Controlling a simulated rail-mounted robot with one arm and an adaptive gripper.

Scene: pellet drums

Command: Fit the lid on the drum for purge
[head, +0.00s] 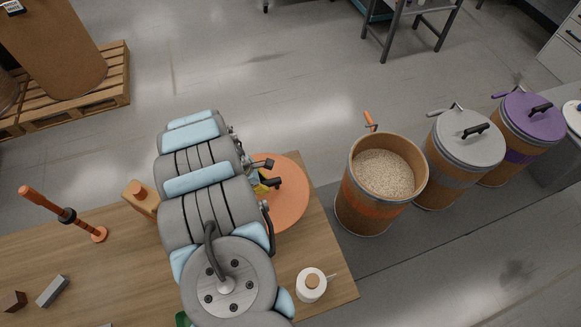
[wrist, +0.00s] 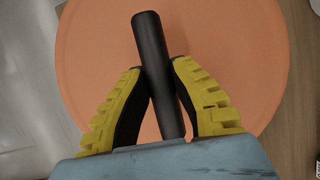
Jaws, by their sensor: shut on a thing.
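The orange lid (head: 290,205) is a flat round disc at the right end of the wooden table, partly hidden behind my arm. I cannot tell whether it rests on the table or hangs just above it. My gripper (head: 264,181) is over the lid. In the wrist view its yellow and black fingers (wrist: 160,70) are shut on the lid's black bar handle (wrist: 158,75), with the orange disc (wrist: 225,35) beneath. An open drum (head: 365,209) with an orange band stands on the floor right of the table, filled with pale pellets (head: 383,175).
A grey-lidded drum (head: 468,138) and a purple-lidded drum (head: 531,117) stand right of the open drum. The table (head: 130,250) holds an orange-handled rod (head: 65,214), a grey block (head: 52,291) and a white cup-like item (head: 311,285).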

